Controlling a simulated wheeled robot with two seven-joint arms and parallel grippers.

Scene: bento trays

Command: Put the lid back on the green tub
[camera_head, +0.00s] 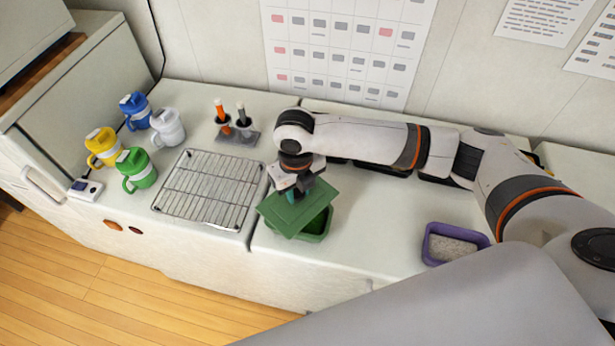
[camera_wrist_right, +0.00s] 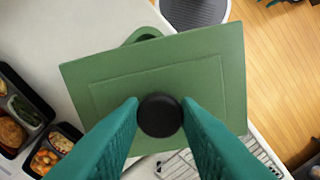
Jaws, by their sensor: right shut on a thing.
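The flat green lid (camera_head: 300,209) has a round black knob (camera_wrist_right: 160,115). My right gripper (camera_head: 293,190) is shut on this knob, with one teal finger on each side in the right wrist view (camera_wrist_right: 160,106). The lid hangs over the green tub (camera_head: 318,236), turned relative to it and shifted left. Part of the tub's dark inside shows at the lid's right. In the right wrist view the lid (camera_wrist_right: 205,78) hides most of the tub, and only a rounded green edge (camera_wrist_right: 143,34) shows. I cannot tell whether lid and tub touch. My left gripper does not show.
A wire rack (camera_head: 208,190) lies left of the tub. Several coloured mugs stand further left, near a two-slot holder (camera_head: 238,134). A purple tub (camera_head: 428,246) with pale contents stands right. Filled black bento trays (camera_wrist_right: 20,135) lie behind my right arm. Counter between the green and purple tubs is clear.

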